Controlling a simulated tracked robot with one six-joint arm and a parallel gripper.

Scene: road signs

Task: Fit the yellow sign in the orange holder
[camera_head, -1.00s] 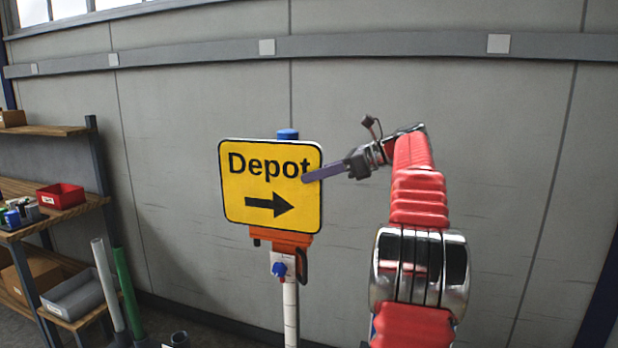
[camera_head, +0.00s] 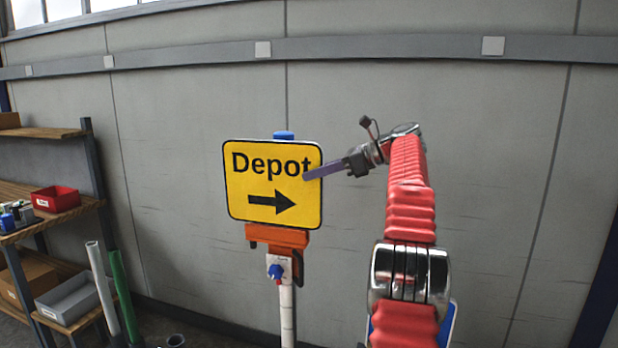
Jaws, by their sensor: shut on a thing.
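The yellow sign (camera_head: 273,184) reads "Depot" above a black arrow pointing right. It is upright and faces me. My gripper (camera_head: 316,172) is shut on the sign's right edge, with a finger across the front by the last letter. The orange holder (camera_head: 277,236) is on a white post just below the sign. The sign's lower edge lies close above the holder's upper part; I cannot tell whether they touch. The holder has a blue knob (camera_head: 275,271) on its front. A blue post cap (camera_head: 284,135) shows above the sign, and the post between is hidden behind it.
A grey wall (camera_head: 450,180) stands behind the post. At the left is a wooden shelf (camera_head: 45,222) with a red bin (camera_head: 56,198) and a grey bin (camera_head: 75,298). White and green pipes (camera_head: 122,292) stand beside it.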

